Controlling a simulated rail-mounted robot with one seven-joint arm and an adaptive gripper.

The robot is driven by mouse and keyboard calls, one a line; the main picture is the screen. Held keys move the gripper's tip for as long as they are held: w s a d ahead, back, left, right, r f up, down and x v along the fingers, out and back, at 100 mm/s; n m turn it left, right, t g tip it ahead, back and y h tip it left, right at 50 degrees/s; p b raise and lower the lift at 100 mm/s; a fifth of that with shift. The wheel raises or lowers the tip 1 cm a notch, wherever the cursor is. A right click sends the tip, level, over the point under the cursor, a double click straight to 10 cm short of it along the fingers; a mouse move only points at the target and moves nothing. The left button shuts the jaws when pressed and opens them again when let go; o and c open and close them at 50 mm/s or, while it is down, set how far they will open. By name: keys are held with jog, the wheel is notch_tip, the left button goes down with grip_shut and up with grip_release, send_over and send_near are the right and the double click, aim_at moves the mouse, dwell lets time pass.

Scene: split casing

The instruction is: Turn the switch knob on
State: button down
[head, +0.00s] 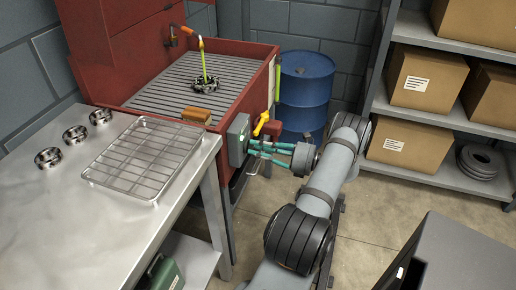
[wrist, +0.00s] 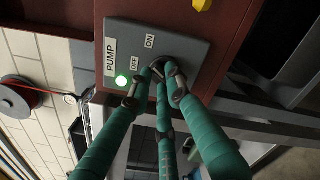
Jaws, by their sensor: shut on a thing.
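The grey switch box (head: 238,138) is on the side of the red machine, and its front fills the upper middle of the wrist view (wrist: 185,35). In the head view my gripper (head: 256,147) reaches the box from the right.
A yellow handle (head: 261,123) is just right of the box. A steel table (head: 100,215) with a wire rack (head: 145,160) stands to the left. A blue drum (head: 306,78) and shelves with cartons (head: 428,80) are behind.

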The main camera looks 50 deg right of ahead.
jog(key=shift+s+f+m, duration=0.1)
jog(key=shift+f+m, duration=0.05)
jog(key=shift+m, duration=1.1)
jog(key=shift+f+m, duration=0.1)
jog(key=shift+m, duration=1.15)
jog(key=c, duration=2)
grip_release()
jog(key=o, duration=0.4)
jog(key=shift+r, duration=0.1)
jog(key=shift+c, duration=0.2)
jog(key=shift+d, duration=0.1)
jog(key=v, duration=1.2)
